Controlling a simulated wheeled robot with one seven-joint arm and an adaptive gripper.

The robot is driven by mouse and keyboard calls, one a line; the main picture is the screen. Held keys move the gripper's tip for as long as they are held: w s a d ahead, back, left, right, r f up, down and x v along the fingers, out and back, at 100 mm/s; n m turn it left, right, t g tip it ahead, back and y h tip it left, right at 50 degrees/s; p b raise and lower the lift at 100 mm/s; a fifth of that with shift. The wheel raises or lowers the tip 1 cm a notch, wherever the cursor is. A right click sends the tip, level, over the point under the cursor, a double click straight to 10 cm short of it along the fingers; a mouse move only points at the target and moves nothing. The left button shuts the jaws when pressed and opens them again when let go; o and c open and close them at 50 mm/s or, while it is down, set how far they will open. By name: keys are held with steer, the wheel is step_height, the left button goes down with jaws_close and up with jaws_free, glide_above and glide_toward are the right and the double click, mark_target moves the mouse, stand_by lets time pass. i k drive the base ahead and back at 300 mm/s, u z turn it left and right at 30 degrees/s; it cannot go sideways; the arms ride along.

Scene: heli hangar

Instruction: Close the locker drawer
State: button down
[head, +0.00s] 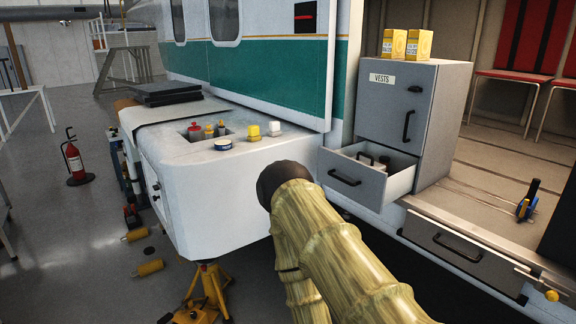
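My arm, with a yellowish bamboo-like surface, rises from the bottom centre and bends at a dark end left of the drawer. My gripper is not visible. I cannot tell whether any part of the arm touches the drawer.
A white housing (200,190) with small caps and knobs stands left of my arm. Two yellow boxes (406,44) sit on the locker. Another drawer front (465,252) lies low at right. A fire extinguisher (74,160) and a yellow stand (207,290) are on the floor.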

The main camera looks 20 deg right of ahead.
mark_target(373, 188)
steer(key=u, duration=0.2)
steer(key=i, duration=0.95)
steer(key=z, duration=0.75)
steer(key=i, duration=0.7)
steer(key=z, duration=0.8)
